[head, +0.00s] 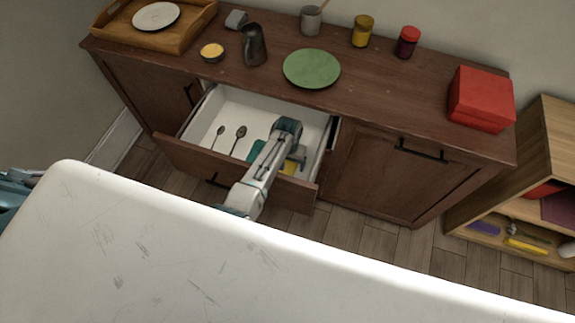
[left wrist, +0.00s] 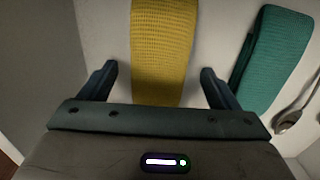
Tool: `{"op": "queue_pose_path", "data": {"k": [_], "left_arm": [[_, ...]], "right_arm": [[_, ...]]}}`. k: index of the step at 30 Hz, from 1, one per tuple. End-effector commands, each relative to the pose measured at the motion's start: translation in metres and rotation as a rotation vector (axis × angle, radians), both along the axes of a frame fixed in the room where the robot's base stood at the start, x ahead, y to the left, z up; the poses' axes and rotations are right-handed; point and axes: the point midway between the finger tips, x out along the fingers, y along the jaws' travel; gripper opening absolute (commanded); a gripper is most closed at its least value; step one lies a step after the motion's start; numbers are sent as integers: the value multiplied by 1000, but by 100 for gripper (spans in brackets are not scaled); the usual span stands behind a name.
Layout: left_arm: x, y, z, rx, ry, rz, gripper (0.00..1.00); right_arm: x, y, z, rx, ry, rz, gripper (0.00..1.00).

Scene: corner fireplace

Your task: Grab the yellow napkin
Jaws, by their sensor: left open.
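The yellow napkin (left wrist: 161,45) lies flat, a long folded strip with a ribbed weave, on the white drawer floor. In the head view only a small patch of the yellow napkin (head: 289,168) shows; my left arm and gripper hide the rest. My left gripper (head: 298,158) is inside the open drawer (head: 228,104), above the napkin. In the left wrist view its fingers (left wrist: 157,75) are open, one on each side of the napkin, with gaps between. Whether the fingertips touch the drawer floor I cannot tell. My right gripper is not in view.
A teal napkin (left wrist: 272,60) lies beside the yellow one, with a spoon (left wrist: 288,122) past it. The drawer's front panel (head: 185,163) and side walls close in the space. Above it, the cabinet top holds a green plate (head: 311,68), a dark pitcher (head: 254,46) and a red box (head: 481,98).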

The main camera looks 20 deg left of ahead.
Motion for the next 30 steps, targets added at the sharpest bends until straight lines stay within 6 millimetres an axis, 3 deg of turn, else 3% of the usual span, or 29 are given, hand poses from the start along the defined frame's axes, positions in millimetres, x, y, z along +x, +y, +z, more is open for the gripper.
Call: {"op": "queue_pose_path", "data": {"k": [9,17,30], "left_arm": [[0,0,-7,-1,-1,0,84],[0,0,-6,-1,0,0,36],[0,0,3,-1,-1,0,35]], "right_arm": [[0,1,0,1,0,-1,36],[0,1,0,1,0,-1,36],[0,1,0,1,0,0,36]]}}
